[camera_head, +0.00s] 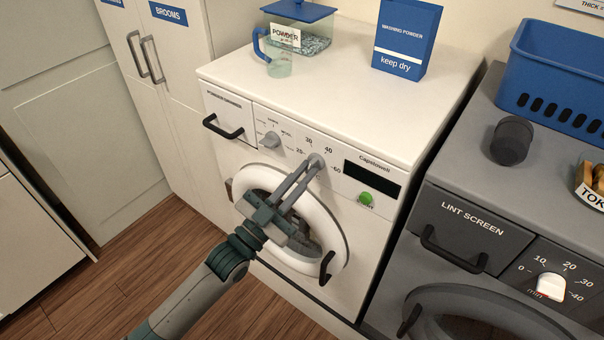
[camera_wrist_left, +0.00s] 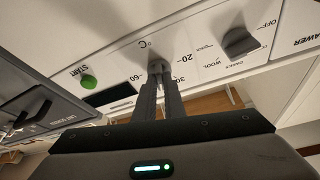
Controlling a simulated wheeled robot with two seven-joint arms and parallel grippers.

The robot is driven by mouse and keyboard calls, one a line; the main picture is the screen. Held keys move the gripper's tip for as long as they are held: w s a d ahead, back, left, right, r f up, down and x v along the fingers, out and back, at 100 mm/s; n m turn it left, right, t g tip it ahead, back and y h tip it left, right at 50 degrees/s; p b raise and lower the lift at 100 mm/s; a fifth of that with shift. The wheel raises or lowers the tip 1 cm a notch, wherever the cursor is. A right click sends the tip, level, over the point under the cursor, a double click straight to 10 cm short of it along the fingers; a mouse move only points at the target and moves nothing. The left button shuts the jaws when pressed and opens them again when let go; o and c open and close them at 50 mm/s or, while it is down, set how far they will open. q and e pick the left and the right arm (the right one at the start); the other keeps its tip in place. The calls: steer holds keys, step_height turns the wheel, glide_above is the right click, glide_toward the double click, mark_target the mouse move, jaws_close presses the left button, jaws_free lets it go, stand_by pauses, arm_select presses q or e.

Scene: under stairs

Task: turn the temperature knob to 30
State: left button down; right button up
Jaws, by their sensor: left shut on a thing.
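The temperature knob (camera_head: 317,160) is a small grey knob on the white washing machine's (camera_head: 340,100) front panel. Printed numbers 20, 30, 40 and 60 stand around it. My left gripper (camera_head: 310,168) reaches up from below, its two long fingers shut on this knob. The wrist view also shows the fingertips (camera_wrist_left: 158,76) at the knob (camera_wrist_left: 155,62), beside the °C mark. The fingers cover much of the knob, so I cannot tell which number it points to. My right gripper is not in view.
A second grey knob (camera_head: 270,140) sits left on the panel. A green start button (camera_head: 366,198) and dark display (camera_head: 372,178) are to the right. The round door (camera_head: 335,235) lies below, behind my arm. A grey dryer (camera_head: 470,200) with a white dial (camera_head: 550,287) stands at right.

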arm_select(q)
steer(key=n+t+y+p, duration=0.1)
steer(key=n, duration=0.2)
steer(key=n+t+y, duration=0.1)
steer(key=n, duration=0.2)
steer(key=shift+s+d+r+n+y+p, duration=0.1)
steer(key=shift+s+d+n+y+p, duration=0.1)
steer(key=shift+n+y+p, duration=0.2)
steer(key=n+y+p, duration=0.1)
steer(key=n, duration=0.2)
steer(key=n+t+y+p, duration=0.1)
steer(key=n+y, duration=0.1)
steer(key=n, duration=0.1)
steer(key=shift+d+p, duration=0.1)
steer(key=shift+p, duration=0.2)
steer(key=shift+n, duration=0.3)
steer(key=c, duration=1.8)
jaws_free()
steer(key=shift+c, duration=0.2)
steer(key=shift+s, duration=0.15)
